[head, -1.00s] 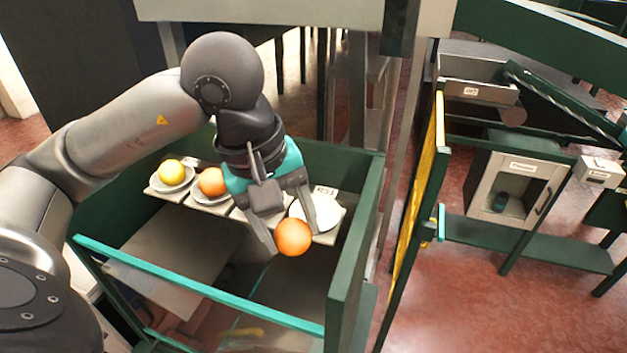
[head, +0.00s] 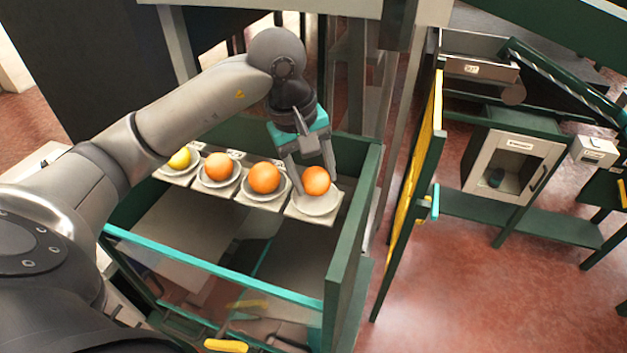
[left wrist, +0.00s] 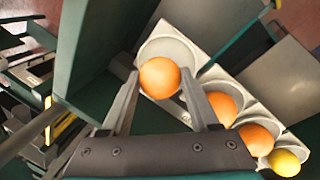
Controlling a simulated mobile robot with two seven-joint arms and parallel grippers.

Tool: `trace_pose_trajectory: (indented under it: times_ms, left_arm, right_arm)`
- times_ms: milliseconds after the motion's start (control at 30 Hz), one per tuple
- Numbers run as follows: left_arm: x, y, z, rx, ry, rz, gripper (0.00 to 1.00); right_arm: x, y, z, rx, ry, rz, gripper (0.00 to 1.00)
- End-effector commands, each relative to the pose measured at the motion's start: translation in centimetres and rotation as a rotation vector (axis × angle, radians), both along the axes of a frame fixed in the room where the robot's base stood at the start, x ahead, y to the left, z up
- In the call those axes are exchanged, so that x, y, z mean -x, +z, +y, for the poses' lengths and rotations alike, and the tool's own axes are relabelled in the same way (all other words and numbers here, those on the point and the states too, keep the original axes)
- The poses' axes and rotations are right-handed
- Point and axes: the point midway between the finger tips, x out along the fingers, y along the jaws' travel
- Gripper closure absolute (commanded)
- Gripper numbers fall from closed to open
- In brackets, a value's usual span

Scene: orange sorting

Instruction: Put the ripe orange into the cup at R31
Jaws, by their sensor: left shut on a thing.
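My left gripper (head: 316,178) is shut on an orange fruit (head: 317,181), held at the rightmost white cup (head: 318,206) of a row. In the left wrist view the orange (left wrist: 160,77) sits between the fingertips (left wrist: 162,85), over the same pale cup (left wrist: 170,46). I cannot tell whether it touches the cup's bottom. Two more oranges (head: 264,178) (head: 218,167) and a yellow fruit (head: 180,158) rest in the other cups. The label behind the rightmost cup is hidden, so I cannot read R31. My right gripper is not in view.
The cups stand inside a green-walled bin (head: 352,240) with a teal front rail (head: 215,273). A yellow-edged panel (head: 418,160) stands to the right. A white cabinet (head: 512,165) holding a dark cup stands farther right.

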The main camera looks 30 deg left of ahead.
Motion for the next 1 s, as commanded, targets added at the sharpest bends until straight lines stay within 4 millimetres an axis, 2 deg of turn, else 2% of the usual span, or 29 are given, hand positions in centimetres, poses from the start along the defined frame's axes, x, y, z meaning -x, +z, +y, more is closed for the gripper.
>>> trace_pose_trajectory:
  times_ms: [200,667,700,800,1000]
  left_arm:
    - [0.1,-2.1,0.0,0.000,0.001,0.002,0.95]
    - [0.0,-2.8,0.0,0.000,0.000,-0.001,0.95]
    - [0.0,-2.7,0.0,0.001,0.001,-0.001,0.34]
    - [0.0,-2.6,0.0,0.000,0.001,0.000,0.26]
    - [0.0,-2.6,0.0,0.000,0.001,0.000,0.26]
  right_arm:
    - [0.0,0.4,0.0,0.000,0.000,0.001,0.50]
    - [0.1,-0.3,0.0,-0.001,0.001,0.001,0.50]
    - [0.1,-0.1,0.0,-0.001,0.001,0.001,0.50]
    - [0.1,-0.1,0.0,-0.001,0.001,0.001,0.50]
    - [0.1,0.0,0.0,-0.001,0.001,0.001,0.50]
